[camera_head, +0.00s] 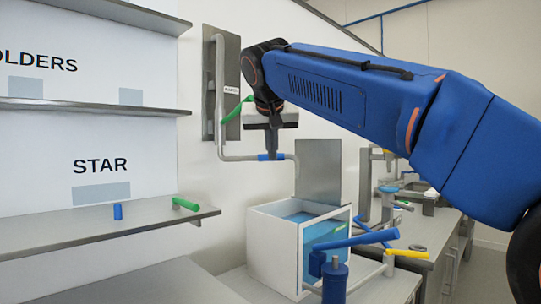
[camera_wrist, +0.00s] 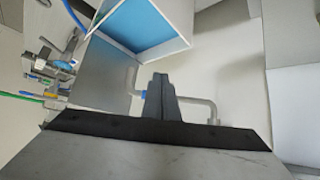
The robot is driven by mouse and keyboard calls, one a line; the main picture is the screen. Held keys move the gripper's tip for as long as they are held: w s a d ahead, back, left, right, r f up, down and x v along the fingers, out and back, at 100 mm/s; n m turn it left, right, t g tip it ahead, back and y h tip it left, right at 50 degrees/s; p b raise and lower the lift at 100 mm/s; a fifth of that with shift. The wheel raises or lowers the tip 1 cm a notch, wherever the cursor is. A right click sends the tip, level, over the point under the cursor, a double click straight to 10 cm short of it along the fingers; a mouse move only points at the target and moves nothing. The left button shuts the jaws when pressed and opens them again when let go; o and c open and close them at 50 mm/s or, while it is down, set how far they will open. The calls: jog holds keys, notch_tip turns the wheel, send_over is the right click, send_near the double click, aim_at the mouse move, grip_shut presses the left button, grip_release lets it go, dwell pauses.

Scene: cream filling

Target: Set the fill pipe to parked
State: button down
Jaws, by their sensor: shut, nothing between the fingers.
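The fill pipe (camera_head: 235,157) is a grey tube. It runs down a grey wall panel (camera_head: 232,60), then turns right along a horizontal length with a blue band and ends in a short downward spout. It also shows in the wrist view (camera_wrist: 200,102), partly hidden by my fingers. My gripper (camera_head: 271,155) points down at the blue band, shut and empty; its fingers show in the wrist view (camera_wrist: 160,78). I cannot tell whether they touch the pipe. A small label (camera_head: 231,89) and a green lever (camera_head: 237,109) are on the panel.
A white tank (camera_head: 272,240) with blue inside stands below the pipe, with a grey plate (camera_head: 318,170) behind. Blue and yellow handles (camera_head: 408,253) are in front and right. Shelves (camera_head: 100,228) are at left. A cluttered counter (camera_head: 440,225) runs back right.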

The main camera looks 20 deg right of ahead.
jog(key=shift+m, duration=0.4)
jog(key=r, duration=0.1)
jog(key=w+r, duration=0.2)
jog(key=r, duration=0.1)
jog(key=shift+w+a+r, duration=0.1)
jog(key=shift+w+a, duration=0.05)
jog(key=shift+a, duration=0.2)
jog(key=w+d+f, duration=0.5)
jog(key=w+f, duration=0.1)
jog(key=w, duration=0.4)
jog(key=shift+w, duration=0.15)
jog(key=shift+d, duration=0.1)
